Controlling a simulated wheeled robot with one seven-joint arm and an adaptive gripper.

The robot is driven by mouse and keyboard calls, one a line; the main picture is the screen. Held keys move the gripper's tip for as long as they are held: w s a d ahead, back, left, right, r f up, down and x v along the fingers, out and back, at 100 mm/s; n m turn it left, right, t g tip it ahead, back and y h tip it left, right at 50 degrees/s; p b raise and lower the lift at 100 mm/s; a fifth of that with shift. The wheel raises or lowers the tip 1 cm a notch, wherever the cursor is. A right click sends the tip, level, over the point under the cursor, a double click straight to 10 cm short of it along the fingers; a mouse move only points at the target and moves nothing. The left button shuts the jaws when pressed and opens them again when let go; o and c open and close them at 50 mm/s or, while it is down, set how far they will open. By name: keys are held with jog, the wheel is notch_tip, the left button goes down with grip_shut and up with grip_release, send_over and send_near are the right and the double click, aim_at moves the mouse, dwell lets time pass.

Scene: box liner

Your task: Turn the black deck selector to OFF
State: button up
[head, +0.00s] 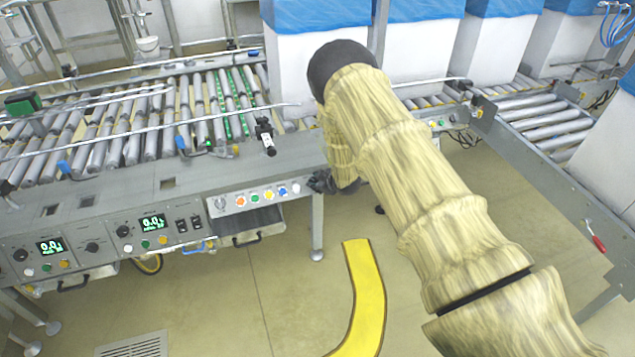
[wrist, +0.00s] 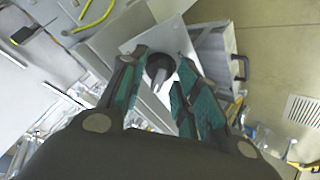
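In the wrist view a round black selector (wrist: 160,67) with a lighter bar-shaped handle sits on a pale plate (wrist: 133,44). My gripper (wrist: 163,60) is open, with one teal-padded finger on each side of the selector. A gap shows between the fingers and the selector's dark face, and I cannot tell whether either finger touches the handle. In the head view my gripper (head: 322,183) is at the right end of the conveyor's front panel, partly hidden by my sleeved arm. The selector is hidden there, and its position marking cannot be read in either view.
Left of my gripper in the head view is a row of coloured buttons (head: 255,197). White boxes with blue liners (head: 425,40) stand behind. The floor in front is clear.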

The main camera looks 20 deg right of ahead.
grip_shut()
jog(key=shift+m, duration=0.4)
jog(key=m+b, duration=0.1)
jog(key=m, duration=0.1)
jog(key=m+b, duration=0.1)
jog(key=m, duration=0.1)
jog(key=m+t+h, duration=0.1)
jog(key=m, duration=0.1)
jog(key=shift+a+b, duration=0.25)
jog(key=shift+b, duration=0.15)
jog(key=shift+w+a+r+m+h+b, duration=0.1)
jog(key=shift+m+h+b, duration=0.15)
jog(key=shift+m, duration=0.4)
jog(key=shift+r+m+h+b, duration=0.1)
jog(key=shift+m+h, duration=0.15)
jog(key=shift+m, duration=0.4)
